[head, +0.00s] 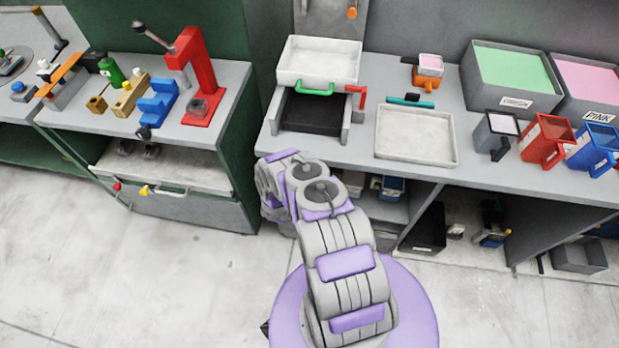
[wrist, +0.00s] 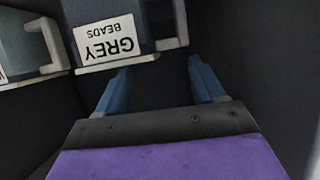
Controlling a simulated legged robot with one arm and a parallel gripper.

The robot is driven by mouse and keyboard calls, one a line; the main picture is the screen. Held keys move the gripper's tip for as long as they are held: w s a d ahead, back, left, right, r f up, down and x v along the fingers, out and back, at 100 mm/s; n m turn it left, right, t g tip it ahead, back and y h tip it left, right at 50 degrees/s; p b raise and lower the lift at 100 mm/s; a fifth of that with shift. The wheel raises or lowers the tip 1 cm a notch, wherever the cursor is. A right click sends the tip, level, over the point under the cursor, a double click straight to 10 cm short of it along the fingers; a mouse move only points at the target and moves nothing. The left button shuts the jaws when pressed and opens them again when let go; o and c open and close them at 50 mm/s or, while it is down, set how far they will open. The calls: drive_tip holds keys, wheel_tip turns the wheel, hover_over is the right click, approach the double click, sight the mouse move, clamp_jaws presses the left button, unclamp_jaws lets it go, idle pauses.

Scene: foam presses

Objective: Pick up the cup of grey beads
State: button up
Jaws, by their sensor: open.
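In the wrist view, a dark cup (wrist: 106,42) bears a white label that reads "GREY BEADS", upside down in the picture. A pale handle stands out at its right side. My gripper (wrist: 160,72) is open, with two blue fingers apart and nothing between them. The fingertips lie just short of the cup's near edge, below and to the right of the label; I cannot tell whether they touch it. The beads do not show. In the head view my arm hides the gripper, and I cannot pick out this cup there.
A second labelled cup (wrist: 25,50) stands close on the left in the wrist view, with dark walls around. In the head view, the bench (head: 300,148) holds trays, bins (head: 505,98) and a red jug (head: 546,140). Open shelves (head: 390,208) lie beneath.

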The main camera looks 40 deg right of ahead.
drive_tip(key=x, duration=0.1)
drive_tip(key=b+x, duration=0.1)
drive_tip(key=x, duration=0.1)
drive_tip(key=b+x, duration=0.1)
drive_tip(key=x, duration=0.1)
drive_tip(key=shift+w+a, duration=0.1)
drive_tip(key=shift+w, duration=0.35)
drive_tip(key=shift+a+r, duration=0.1)
drive_tip(key=shift+a, duration=0.25)
drive_tip(key=c, duration=0.6)
drive_tip(key=shift+d, duration=0.25)
drive_tip(key=c, duration=0.6)
drive_tip(key=shift+a, duration=0.1)
